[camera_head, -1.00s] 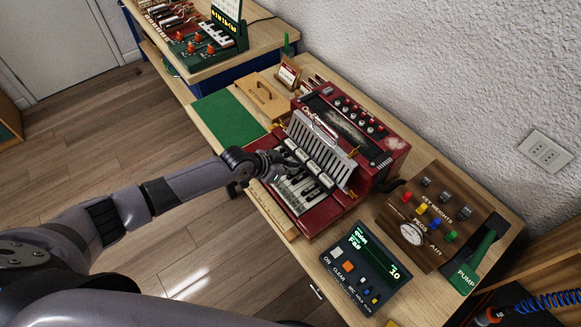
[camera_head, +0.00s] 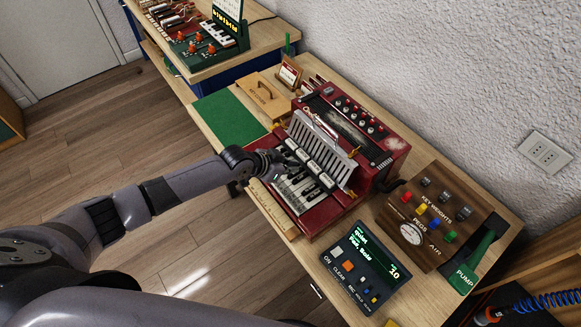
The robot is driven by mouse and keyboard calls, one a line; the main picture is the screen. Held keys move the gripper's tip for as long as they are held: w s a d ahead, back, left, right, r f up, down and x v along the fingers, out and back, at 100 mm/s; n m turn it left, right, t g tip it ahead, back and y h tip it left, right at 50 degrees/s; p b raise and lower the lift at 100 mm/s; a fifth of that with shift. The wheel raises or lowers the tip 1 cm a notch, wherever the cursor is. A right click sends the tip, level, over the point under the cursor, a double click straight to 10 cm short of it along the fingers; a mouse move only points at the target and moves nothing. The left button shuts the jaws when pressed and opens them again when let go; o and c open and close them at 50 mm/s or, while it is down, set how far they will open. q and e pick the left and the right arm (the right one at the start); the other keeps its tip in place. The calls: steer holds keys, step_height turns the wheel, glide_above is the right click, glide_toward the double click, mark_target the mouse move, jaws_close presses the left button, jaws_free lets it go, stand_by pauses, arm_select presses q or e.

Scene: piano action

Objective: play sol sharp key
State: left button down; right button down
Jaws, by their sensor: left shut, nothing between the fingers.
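The red piano action (camera_head: 322,217) sits on the wooden bench with its short keyboard of white and black keys (camera_head: 296,192) facing me. White labelled blocks stand in a row behind the keys, under a raised silver grille (camera_head: 322,146). My left gripper (camera_head: 283,168) is shut and empty at the far left end of the keyboard, over or on the keys there. I cannot tell which key it touches, as the gripper hides that end. The dark display box (camera_head: 369,263) shows green text, with a second line that seems to list note names. My right gripper is not in view.
A wooden box with coloured pegs, a gauge (camera_head: 411,233) and a green pump handle (camera_head: 477,261) stands at the right. A wooden key cover (camera_head: 264,95) and green mat (camera_head: 229,117) lie behind-left.

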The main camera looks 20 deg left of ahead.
arm_select(q)
steer(key=shift+r, duration=0.1)
step_height(320, 180, up, 5)
steer(key=p, duration=0.4)
steer(key=shift+f, duration=0.2)
steer(key=b+v, duration=0.2)
steer(key=v, duration=0.7)
steer(key=shift+s+a+b, duration=0.2)
steer(key=shift+s+b, duration=0.1)
steer(key=shift+s, duration=0.05)
